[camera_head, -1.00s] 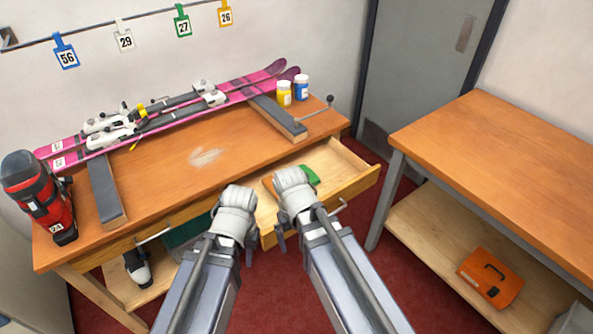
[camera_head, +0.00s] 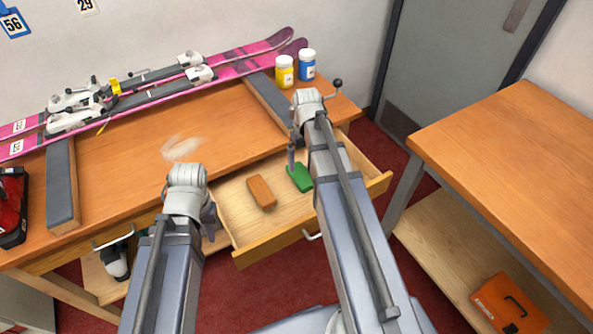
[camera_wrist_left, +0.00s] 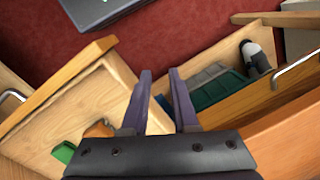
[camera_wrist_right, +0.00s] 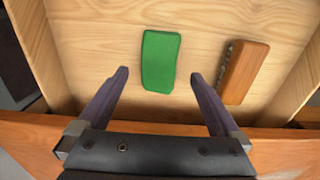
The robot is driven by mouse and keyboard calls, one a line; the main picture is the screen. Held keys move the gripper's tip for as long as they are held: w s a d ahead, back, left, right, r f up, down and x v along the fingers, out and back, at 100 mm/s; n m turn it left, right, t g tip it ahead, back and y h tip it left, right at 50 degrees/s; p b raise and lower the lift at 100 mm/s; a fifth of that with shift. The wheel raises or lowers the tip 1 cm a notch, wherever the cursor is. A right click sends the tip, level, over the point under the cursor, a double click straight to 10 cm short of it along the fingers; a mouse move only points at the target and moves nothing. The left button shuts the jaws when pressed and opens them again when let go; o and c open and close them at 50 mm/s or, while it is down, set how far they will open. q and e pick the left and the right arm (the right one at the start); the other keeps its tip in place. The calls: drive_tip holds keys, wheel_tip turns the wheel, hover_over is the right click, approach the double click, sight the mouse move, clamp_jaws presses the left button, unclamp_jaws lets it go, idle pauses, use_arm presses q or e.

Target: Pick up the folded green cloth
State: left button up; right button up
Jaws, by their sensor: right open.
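The folded green cloth (camera_head: 300,178) lies flat in the open drawer (camera_head: 325,206). It shows whole in the right wrist view (camera_wrist_right: 161,61), ahead of the fingertips and between their lines. My right gripper (camera_wrist_right: 156,78) is open and empty above the drawer, with the bench edge below it in that view. In the head view the right arm partly hides the drawer and the cloth's right side. My left gripper (camera_wrist_left: 161,78) is open and empty left of the drawer, in front of the bench. A corner of the cloth shows at the left wrist view's lower left (camera_wrist_left: 63,152).
A brown wooden-backed brush (camera_head: 261,192) lies in the drawer beside the cloth. Pink skis (camera_head: 150,95) and two jars (camera_head: 285,72) stand on the bench (camera_head: 215,135). A second table (camera_head: 510,150) stands right, with an orange case (camera_head: 508,303) on its lower shelf.

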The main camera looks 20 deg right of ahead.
sight(304, 177)
drive_tip(key=shift+s+a+f+b, duration=0.1)
drive_tip(key=shift+f+b, duration=0.15)
drive_tip(key=shift+b, duration=0.1)
wheel_tip(304, 177, down, 7)
drive_tip(key=b, duration=0.7)
drive_tip(key=shift+f, duration=0.15)
drive_tip(key=c, duration=1.1)
drive_tip(key=shift+r, duration=0.2)
wheel_tip(304, 177, up, 18)
drive_tip(key=p, duration=1.8)
drive_tip(key=shift+f, duration=0.1)
